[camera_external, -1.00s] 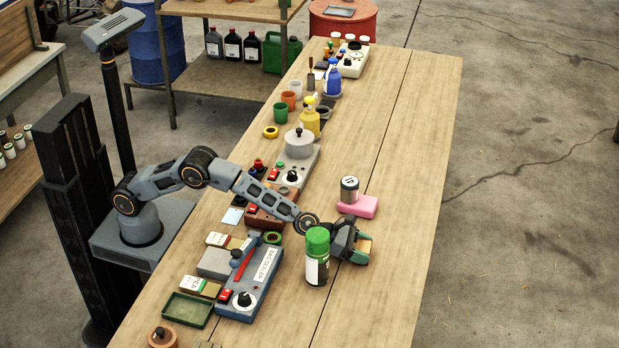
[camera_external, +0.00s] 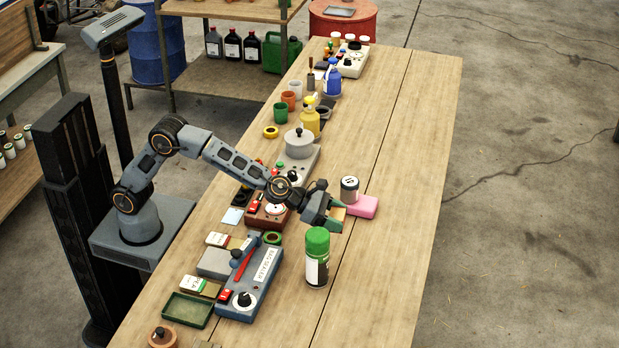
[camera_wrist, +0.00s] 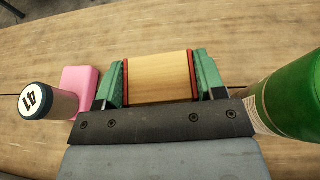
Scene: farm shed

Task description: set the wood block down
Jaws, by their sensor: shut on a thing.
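My gripper (camera_external: 337,213) is shut on the wood block, with its green fingers on either side. In the wrist view the wood block (camera_wrist: 158,78) is pale wood with dark red edges at the fingers (camera_wrist: 160,84). In the external view the block (camera_external: 337,212) is mostly hidden by the gripper. It is over the table, close to the pink block; whether it touches the tabletop I cannot tell.
A pink block (camera_external: 365,206) and a grey jar marked with a number (camera_external: 349,190) stand just beyond the gripper. A green-capped can (camera_external: 317,262) stands nearer. A blue-grey control box (camera_external: 250,285) lies left of the can. The table's right side (camera_external: 400,200) is clear.

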